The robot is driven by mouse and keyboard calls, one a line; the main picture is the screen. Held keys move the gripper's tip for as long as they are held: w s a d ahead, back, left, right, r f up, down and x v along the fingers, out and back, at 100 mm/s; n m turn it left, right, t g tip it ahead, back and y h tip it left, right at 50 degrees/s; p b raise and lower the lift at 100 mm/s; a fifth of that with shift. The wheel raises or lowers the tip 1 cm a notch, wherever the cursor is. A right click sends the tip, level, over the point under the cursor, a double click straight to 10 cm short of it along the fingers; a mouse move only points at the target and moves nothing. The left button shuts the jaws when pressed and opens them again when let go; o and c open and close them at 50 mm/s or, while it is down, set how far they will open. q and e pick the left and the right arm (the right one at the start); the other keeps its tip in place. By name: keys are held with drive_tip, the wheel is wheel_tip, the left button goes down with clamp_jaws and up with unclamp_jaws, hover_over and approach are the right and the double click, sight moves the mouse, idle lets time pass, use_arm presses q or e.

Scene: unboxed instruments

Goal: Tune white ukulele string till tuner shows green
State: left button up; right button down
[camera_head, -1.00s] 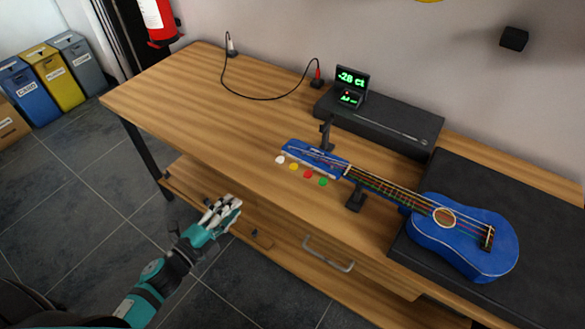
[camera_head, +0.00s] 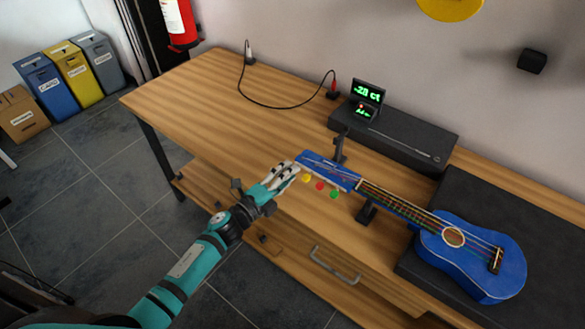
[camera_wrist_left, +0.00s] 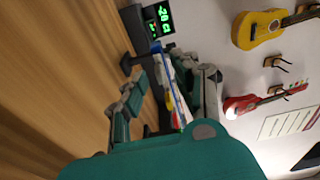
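The blue ukulele (camera_head: 478,252) lies on the table, its headstock (camera_head: 328,170) toward the left. Yellow (camera_head: 307,178), red (camera_head: 320,186) and green (camera_head: 334,195) tuning pegs show along its near edge. The white peg is hidden behind my left gripper (camera_head: 288,168) in the head view. In the left wrist view the gripper's fingers (camera_wrist_left: 158,95) stand apart, with the headstock edge and pegs seen between them. I cannot tell whether they touch the white peg. The tuner (camera_head: 368,93) shows green digits that seem to read -28 ct. My right gripper is out of view.
A black support (camera_head: 340,148) and another (camera_head: 367,210) stand beside the neck. A black box (camera_head: 400,140) lies behind the ukulele. A cable (camera_head: 270,100) lies at the back left. The table's left part is clear.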

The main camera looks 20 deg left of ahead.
use_arm(q)
drive_tip(key=shift+x, duration=1.1)
clamp_jaws()
